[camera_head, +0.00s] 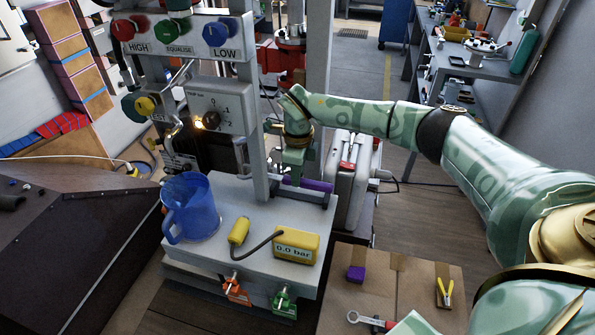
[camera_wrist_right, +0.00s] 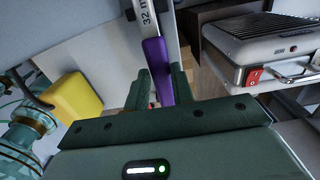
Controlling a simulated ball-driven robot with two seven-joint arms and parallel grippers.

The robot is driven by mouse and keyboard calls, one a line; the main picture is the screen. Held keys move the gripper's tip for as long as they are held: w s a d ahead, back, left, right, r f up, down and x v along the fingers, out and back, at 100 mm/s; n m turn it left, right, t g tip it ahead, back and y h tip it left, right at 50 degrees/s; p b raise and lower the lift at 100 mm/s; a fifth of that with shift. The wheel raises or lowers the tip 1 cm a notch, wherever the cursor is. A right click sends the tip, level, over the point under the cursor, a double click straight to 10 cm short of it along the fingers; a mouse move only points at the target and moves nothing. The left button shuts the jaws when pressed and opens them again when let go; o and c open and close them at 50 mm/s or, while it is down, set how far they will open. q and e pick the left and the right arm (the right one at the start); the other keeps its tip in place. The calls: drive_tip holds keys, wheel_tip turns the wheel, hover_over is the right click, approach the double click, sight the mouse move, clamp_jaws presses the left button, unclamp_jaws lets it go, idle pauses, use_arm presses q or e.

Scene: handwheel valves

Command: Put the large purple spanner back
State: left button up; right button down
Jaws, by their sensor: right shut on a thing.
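The large purple spanner shows its purple handle (camera_head: 312,184) at the right edge of the grey bench top in the head view. In the right wrist view its purple handle (camera_wrist_right: 160,70) lies between my right fingers, and its grey metal shaft, marked 32 m, runs out of the top of the picture. My right gripper (camera_head: 293,178) is shut on the handle; its fingertips (camera_wrist_right: 160,88) show on both sides of it. The spanner's head is hidden in the head view and out of frame in the wrist view. My left gripper is not in view.
A blue jug (camera_head: 190,207) and a yellow gauge (camera_head: 296,246) stand on the bench. A grey post (camera_head: 262,130) rises close to my right gripper. A brown board (camera_head: 415,277) at lower right carries a purple block (camera_head: 356,273), yellow-handled pliers (camera_head: 444,292) and a red-handled spanner (camera_head: 365,319).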

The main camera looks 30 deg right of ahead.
drive_tip(key=shift+f+b, duration=0.35)
drive_tip(key=shift+f, duration=0.65)
drive_tip(key=c, duration=0.6)
unclamp_jaws()
drive_tip(key=shift+c, duration=0.2)
drive_tip(key=shift+r+p, duration=2.4)
drive_tip(key=shift+r, duration=0.65)
